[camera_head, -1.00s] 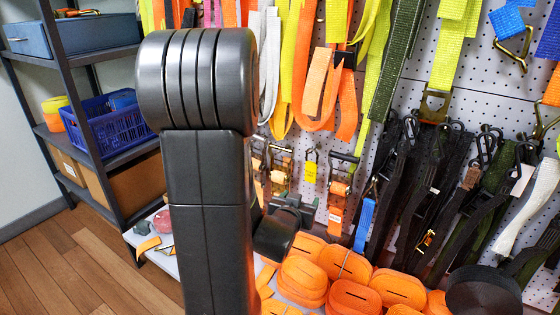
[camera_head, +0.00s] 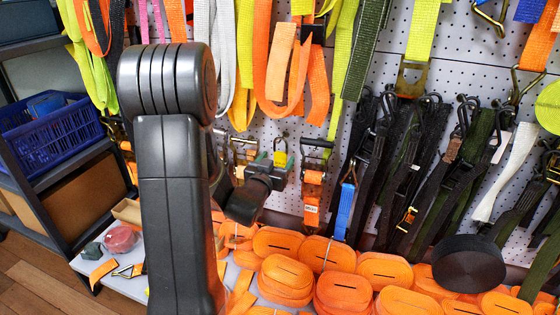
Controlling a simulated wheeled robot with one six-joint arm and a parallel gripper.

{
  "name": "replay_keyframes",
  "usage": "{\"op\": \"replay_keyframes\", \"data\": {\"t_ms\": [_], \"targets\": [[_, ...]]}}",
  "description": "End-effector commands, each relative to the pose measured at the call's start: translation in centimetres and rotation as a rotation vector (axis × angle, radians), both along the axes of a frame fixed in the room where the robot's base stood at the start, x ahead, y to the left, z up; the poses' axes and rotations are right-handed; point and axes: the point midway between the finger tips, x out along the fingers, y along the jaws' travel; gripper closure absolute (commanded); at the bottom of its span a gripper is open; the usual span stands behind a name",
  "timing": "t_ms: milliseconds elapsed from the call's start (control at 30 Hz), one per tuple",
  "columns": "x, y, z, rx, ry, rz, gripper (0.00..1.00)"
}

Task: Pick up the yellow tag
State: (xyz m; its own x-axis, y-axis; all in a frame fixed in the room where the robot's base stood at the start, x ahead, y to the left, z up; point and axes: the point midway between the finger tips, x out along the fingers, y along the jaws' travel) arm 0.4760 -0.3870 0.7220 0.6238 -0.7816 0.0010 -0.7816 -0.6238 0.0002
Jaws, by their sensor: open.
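The small yellow tag (camera_head: 280,159) hangs by a dark loop on the white pegboard wall, above the orange strap rolls. My gripper (camera_head: 276,163) is open, with its greenish fingertips showing to the left and right of the tag in the picture. The lower part of the tag is hidden behind the gripper. I cannot tell whether the fingers touch the tag or how far in front of it they are. My dark arm covers part of the wall on the left.
An orange ratchet strap (camera_head: 313,180) hangs just right of the tag, and a metal buckle (camera_head: 242,152) hangs to its left. Orange strap rolls (camera_head: 287,277) crowd the shelf below. A black roll (camera_head: 468,264) lies at right. A blue basket (camera_head: 45,135) stands on the left rack.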

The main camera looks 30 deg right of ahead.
Motion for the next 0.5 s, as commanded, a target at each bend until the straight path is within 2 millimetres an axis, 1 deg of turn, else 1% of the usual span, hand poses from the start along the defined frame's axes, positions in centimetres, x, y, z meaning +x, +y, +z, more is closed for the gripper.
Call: {"op": "replay_keyframes", "data": {"t_ms": [167, 333, 500], "targets": [[0.7, -0.9, -0.3, 0.0, 0.0, 0.0, 0.33], [2.3, -3.0, -0.9, 0.001, -0.001, -0.001, 0.33], [3.5, -4.3, -0.7, 0.001, 0.001, 0.001, 0.33]]}}
